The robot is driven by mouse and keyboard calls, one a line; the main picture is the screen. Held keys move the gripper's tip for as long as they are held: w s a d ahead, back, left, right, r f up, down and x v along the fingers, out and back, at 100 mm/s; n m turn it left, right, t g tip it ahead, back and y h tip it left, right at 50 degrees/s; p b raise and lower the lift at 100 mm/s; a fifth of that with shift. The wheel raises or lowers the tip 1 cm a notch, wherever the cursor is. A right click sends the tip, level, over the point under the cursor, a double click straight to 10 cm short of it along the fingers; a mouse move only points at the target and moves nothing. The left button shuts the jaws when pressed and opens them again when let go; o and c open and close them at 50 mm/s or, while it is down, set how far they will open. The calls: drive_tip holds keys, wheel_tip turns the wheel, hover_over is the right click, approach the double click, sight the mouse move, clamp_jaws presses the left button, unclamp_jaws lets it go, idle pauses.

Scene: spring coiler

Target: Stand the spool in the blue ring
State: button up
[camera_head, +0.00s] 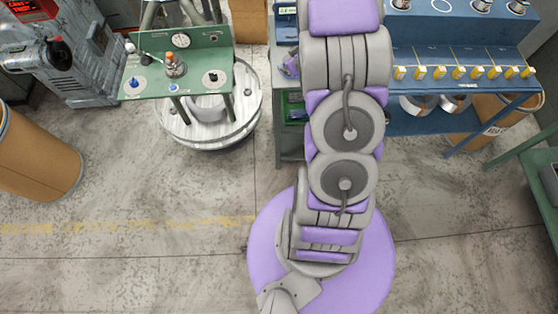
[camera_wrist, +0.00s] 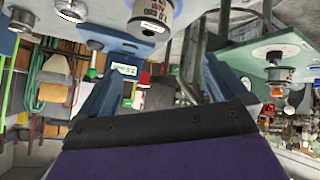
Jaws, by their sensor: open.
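My gripper (camera_wrist: 165,75) shows in the wrist view, with two blue fingers spread apart and nothing visible between them. In the head view my arm runs up past the top edge, so the gripper is out of that frame. I cannot tell surely which piece is the spool or whether the blue band is the ring.
A blue bench (camera_head: 425,118) at upper right carries several metallic pieces and a row of yellow-tipped parts. A green panel (camera_head: 152,62) with a gauge stands at upper left. A brown drum (camera_head: 40,155) is at far left. The grey floor is open at lower left.

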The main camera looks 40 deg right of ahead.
drive_tip(key=s+a+r+m+g, duration=0.2)
drive_tip(key=s+a+r+g, duration=0.4)
drive_tip(key=s+a+r, duration=0.7)
drive_tip(key=s+a+r+g+y, duration=0.1)
drive_tip(key=s+a+r+g, duration=0.1)
drive_tip(key=s+a, duration=0.7)
drive_tip(key=s+a+r+n+g+y, duration=0.1)
drive_tip(key=s+a+r+g+y, duration=0.1)
drive_tip(key=s+a+r, duration=0.3)
drive_tip(key=s+a, duration=0.4)
drive_tip(key=s, duration=0.4)
drive_tip(key=shift+s+r+g, duration=0.2)
drive_tip(key=shift+g, duration=0.2)
drive_tip(key=shift+f+b, duration=0.65)
drive_tip(key=shift+f, duration=0.05)
